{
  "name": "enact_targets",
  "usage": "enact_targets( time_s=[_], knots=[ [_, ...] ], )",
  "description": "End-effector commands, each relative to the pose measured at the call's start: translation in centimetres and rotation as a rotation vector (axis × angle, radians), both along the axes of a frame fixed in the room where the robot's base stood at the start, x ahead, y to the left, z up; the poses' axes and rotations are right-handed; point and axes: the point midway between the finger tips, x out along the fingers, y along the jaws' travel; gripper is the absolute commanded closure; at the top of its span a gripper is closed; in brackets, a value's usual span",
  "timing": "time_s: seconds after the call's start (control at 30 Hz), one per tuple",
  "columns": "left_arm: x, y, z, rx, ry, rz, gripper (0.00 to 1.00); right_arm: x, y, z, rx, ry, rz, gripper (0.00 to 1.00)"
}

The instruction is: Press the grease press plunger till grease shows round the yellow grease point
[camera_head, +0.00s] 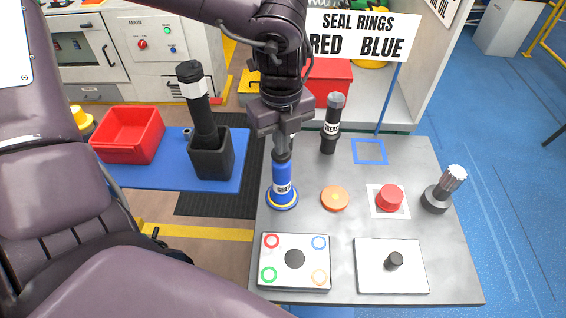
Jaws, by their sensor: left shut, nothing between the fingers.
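The blue grease press (283,182), with a partly hidden "GREA" label, stands upright at the left of the grey table. Its base sits on a yellow ring, the grease point (283,207). I see no clear grease around the ring. My left gripper (282,152) comes straight down over the press, shut, its tips at the press's top. The gripper hides most of the plunger, so I cannot tell how far down it is. My right gripper is not in view.
A black "GREASE" cylinder (330,138) stands behind to the right. An orange disc (335,198), a red knob (389,197) and a gear-like part (447,188) are to the right. Two white plates lie in front. A red bin (128,135) and black holder (211,155) stand left.

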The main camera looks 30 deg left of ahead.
Motion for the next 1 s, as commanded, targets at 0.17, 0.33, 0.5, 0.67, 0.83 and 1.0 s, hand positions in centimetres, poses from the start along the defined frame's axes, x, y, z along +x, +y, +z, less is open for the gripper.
enact_targets(
  time_s=[0.17, 0.33, 0.5, 0.67, 0.83, 1.0],
  knots=[
    [-0.1, 0.0, -0.3, 0.001, 0.002, 0.0, 1.0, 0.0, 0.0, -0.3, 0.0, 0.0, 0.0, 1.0],
    [-0.1, 0.0, -0.3, 0.001, 0.002, 0.0, 1.0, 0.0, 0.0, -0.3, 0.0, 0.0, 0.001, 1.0],
    [0.0, 0.0, 0.3, 0.001, 0.002, 0.0, 1.0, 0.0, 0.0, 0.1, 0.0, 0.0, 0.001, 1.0],
    [0.0, 0.0, 1.5, 0.001, 0.0, 0.0, 1.0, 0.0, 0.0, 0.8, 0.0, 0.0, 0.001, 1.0],
    [0.0, 0.0, 2.6, 0.001, 0.002, 0.0, 1.0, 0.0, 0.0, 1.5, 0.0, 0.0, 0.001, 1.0],
    [0.0, 0.0, 3.8, 0.001, 0.0, 0.0, 1.0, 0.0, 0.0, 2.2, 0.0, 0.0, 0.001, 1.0]
  ],
)
